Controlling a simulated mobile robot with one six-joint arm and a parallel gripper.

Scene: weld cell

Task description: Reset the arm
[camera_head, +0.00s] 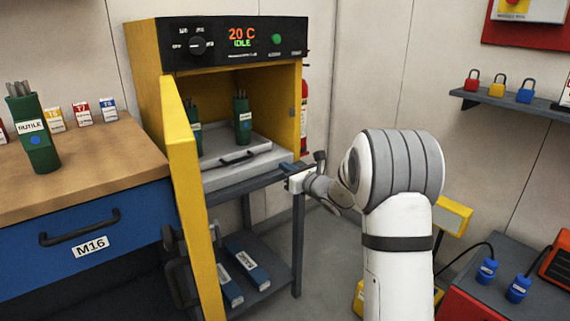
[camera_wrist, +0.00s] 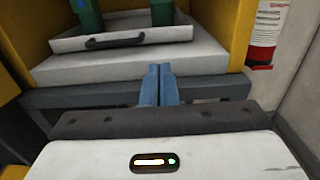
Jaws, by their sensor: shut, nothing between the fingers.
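My gripper (camera_wrist: 158,84) shows in the wrist view with its two blue fingers shut together and nothing between them. It points toward the open oven, just in front of its lower front edge. In the head view my gripper (camera_head: 284,168) is at the right side of the oven opening, and my white and grey arm reaches to it from the right. The yellow oven (camera_head: 148,75) has its door (camera_head: 182,170) swung open to the left. Its display reads 20 C IDLE.
A pulled-out tray (camera_head: 262,147) with a black handle holds green canisters (camera_head: 242,120) inside the oven. A wooden bench (camera_head: 90,160) with a green RUTILE canister (camera_head: 35,135) stands left. A fire extinguisher (camera_wrist: 266,30) is right of the oven. A shelf (camera_head: 500,101) holds padlocks.

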